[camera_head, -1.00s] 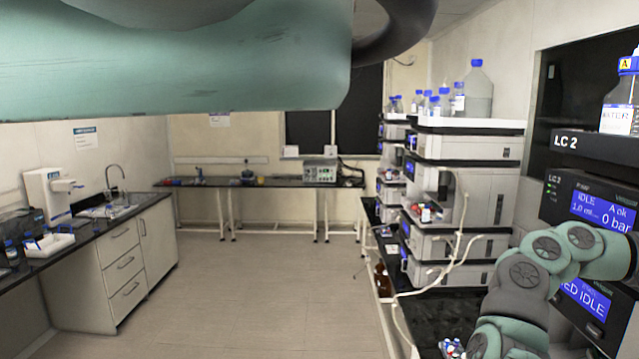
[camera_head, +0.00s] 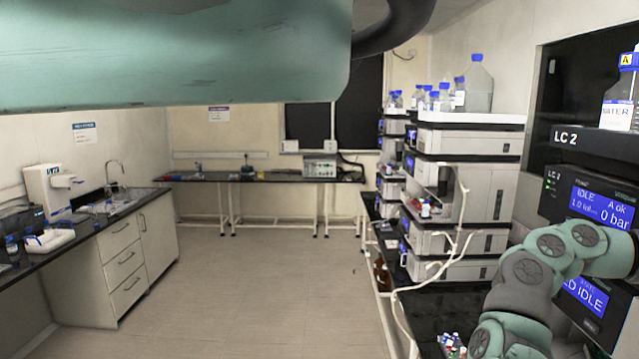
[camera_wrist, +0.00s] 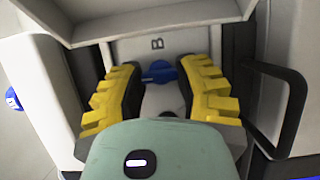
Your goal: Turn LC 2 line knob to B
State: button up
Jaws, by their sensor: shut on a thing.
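The blue line knob (camera_wrist: 159,72) sits on a pale panel in the middle of the wrist view. Its wide part runs roughly sideways in that view, and the letter B (camera_wrist: 157,44) is printed just above it. My gripper (camera_wrist: 158,80) has its two yellow ribbed fingers on either side of the knob and is shut on it. Which letter the knob points to is hard to tell. In the head view, the LC 2 stack (camera_head: 562,150) stands at the right edge, its screen (camera_head: 600,207) reading IDLE and 0 bar. My gripper and the knob are out of sight there.
A black handle-like loop (camera_wrist: 290,105) stands close to the right of the fingers. A pale ledge (camera_wrist: 155,22) overhangs above the knob. A water bottle (camera_head: 617,112) stands on the LC 2 stack. Another instrument stack (camera_head: 460,190) is farther back. The floor (camera_head: 250,280) is clear.

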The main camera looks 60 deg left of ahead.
grip_shut()
jog(key=shift+f+b, duration=0.1)
jog(key=shift+b, duration=0.5)
jog(key=m+y+b, duration=0.1)
jog(key=m+b, duration=0.1)
jog(key=b, duration=0.2)
jog(key=shift+a+f+m, duration=0.1)
jog(key=shift+f+m, duration=0.05)
jog(key=shift+m, duration=0.25)
jog(key=m+y+b, duration=0.1)
jog(key=m+b, duration=0.1)
jog(key=b, duration=0.4)
jog(key=shift+y, duration=0.3)
jog(key=shift+r+m+b, duration=0.2)
jog(key=shift+m+b, duration=0.4)
jog(key=shift+b, duration=0.6)
jog(key=shift+r+y, duration=0.15)
jog(key=shift+y, duration=0.15)
